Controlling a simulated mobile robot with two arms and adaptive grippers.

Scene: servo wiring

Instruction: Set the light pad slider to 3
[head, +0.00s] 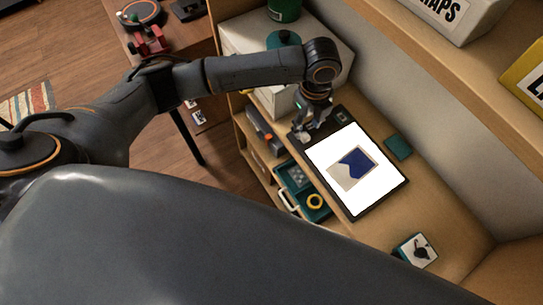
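The light pad (378,191) lies on the wooden bench top, its white surface brightly lit, with a blue and beige picture (352,168) on it. Its dark border strip at the far end (341,116) carries small controls, too small to read. My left gripper (302,134) points down at the far left corner of the pad, close to that strip. The slider and its setting cannot be made out; the gripper may cover it. Whether the fingers are open or shut, or touch the pad, is unclear. My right gripper is out of view.
A teal square (398,148) lies right of the pad. A small box with a dark knob (417,250) stands nearer. An open teal drawer (316,214) holds a yellow ring (314,201). A shelf (480,84) with bins overhangs the right. A white box (240,36) stands behind.

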